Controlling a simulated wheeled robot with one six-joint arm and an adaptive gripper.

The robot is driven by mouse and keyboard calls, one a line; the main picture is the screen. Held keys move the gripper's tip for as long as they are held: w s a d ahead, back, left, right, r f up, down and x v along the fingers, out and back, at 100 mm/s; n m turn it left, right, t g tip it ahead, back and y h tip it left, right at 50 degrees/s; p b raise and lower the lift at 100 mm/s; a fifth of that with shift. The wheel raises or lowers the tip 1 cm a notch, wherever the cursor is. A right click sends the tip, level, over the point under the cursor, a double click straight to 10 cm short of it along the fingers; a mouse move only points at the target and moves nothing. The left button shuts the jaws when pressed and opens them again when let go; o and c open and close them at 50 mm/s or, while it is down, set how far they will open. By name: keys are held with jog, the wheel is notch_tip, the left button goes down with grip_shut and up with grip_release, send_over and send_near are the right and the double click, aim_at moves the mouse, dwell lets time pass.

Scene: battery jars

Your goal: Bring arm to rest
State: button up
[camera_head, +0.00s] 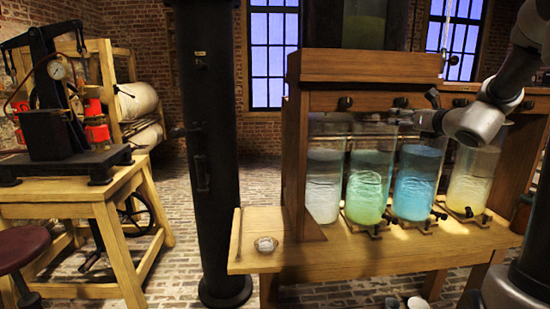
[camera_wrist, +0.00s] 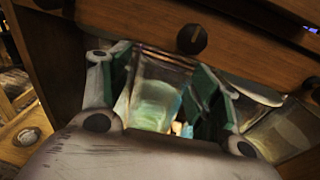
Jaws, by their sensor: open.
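My gripper (camera_head: 408,119) is raised at the upper part of the jars, in front of the wooden rack. In the wrist view my gripper (camera_wrist: 165,95) has its two fingers apart, with a jar of pale green liquid (camera_wrist: 155,100) seen between them. I cannot tell whether the fingers touch any jar. In the head view four glass jars stand in the rack: a whitish jar (camera_head: 324,185), a green jar (camera_head: 367,187), a blue jar (camera_head: 417,182) and a yellowish jar (camera_head: 469,180). My arm reaches in from the right and hides part of the blue and yellowish jars' tops.
The wooden rack (camera_head: 340,68) with dark knobs stands over the jars. A small dish (camera_head: 265,245) sits on the bench's left end. A black column (camera_head: 207,150) stands left of the bench. A press on a wooden table (camera_head: 85,195) and a stool (camera_head: 20,245) are farther left.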

jog(key=s+a+f+n+g+y, duration=0.1)
jog(key=s+a+f+n+g, duration=0.3)
jog(key=s+n, duration=0.35)
jog(key=s+a+f+n+g+y, duration=0.1)
jog(key=s+a+f+n+g, duration=0.1)
jog(key=s+f+n+g, duration=0.45)
jog(key=s+a+f+n+g+y, duration=0.1)
jog(key=s+a+f+n, duration=0.25)
jog(key=s+n, duration=0.6)
jog(key=s+d+r+n+h, duration=0.1)
jog(key=s+r+n+h, duration=0.1)
jog(key=s+n, duration=0.3)
jog(key=s+r+n+h, duration=0.1)
jog(key=s+n+h, duration=0.2)
jog(key=s+n, duration=0.3)
jog(key=s+g, duration=0.1)
jog(key=s, duration=0.2)
jog(key=shift+s+d+r+h, duration=0.2)
jog(key=shift+d+r+h, duration=0.1)
jog(key=shift+d+r, duration=0.05)
